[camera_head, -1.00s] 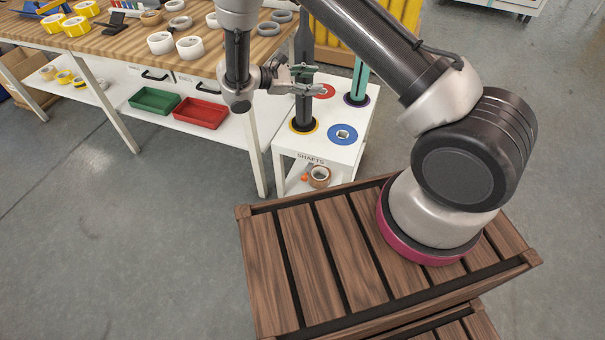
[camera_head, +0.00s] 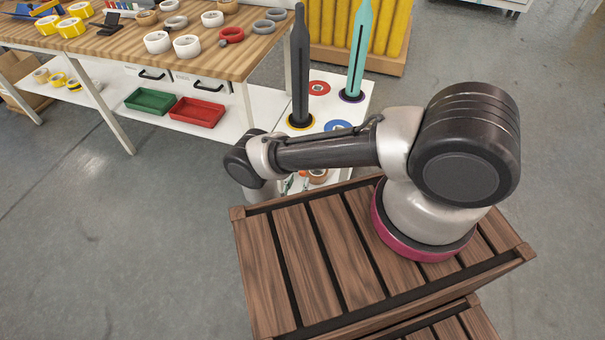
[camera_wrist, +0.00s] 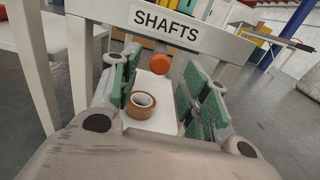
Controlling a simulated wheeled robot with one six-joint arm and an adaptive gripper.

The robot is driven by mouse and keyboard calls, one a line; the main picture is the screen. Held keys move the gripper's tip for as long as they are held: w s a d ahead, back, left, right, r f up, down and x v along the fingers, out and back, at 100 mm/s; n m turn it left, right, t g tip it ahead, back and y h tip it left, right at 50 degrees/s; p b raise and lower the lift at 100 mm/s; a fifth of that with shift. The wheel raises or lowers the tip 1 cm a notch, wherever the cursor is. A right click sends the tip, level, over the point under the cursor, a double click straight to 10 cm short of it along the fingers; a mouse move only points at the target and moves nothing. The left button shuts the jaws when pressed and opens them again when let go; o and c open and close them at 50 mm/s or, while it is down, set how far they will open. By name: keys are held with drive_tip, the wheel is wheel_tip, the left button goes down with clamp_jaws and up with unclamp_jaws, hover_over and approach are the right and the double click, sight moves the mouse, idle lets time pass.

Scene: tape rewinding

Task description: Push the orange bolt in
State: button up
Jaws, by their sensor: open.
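The orange bolt (camera_wrist: 161,63) shows in the wrist view as a round orange end under the SHAFTS label, just behind a brown tape roll (camera_wrist: 142,104). My gripper (camera_wrist: 165,85) is open, with its green-padded fingers to the left and right of the bolt and roll. Nothing is held between the fingers. I cannot tell whether the fingers reach as deep as the bolt. In the head view my gripper (camera_head: 292,184) is low in front of the white shaft stand (camera_head: 358,108), mostly hidden by my arm.
A dark shaft (camera_head: 300,70) and a teal shaft (camera_head: 358,50) stand upright on the stand. The stand's white legs and label board (camera_wrist: 165,24) frame the space around my gripper. A wooden workbench (camera_head: 130,42) with tape rolls is at left.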

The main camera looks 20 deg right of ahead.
drive_tip(key=x, duration=0.5)
drive_tip(key=shift+w+d, duration=0.2)
drive_tip(key=shift+w, duration=0.1)
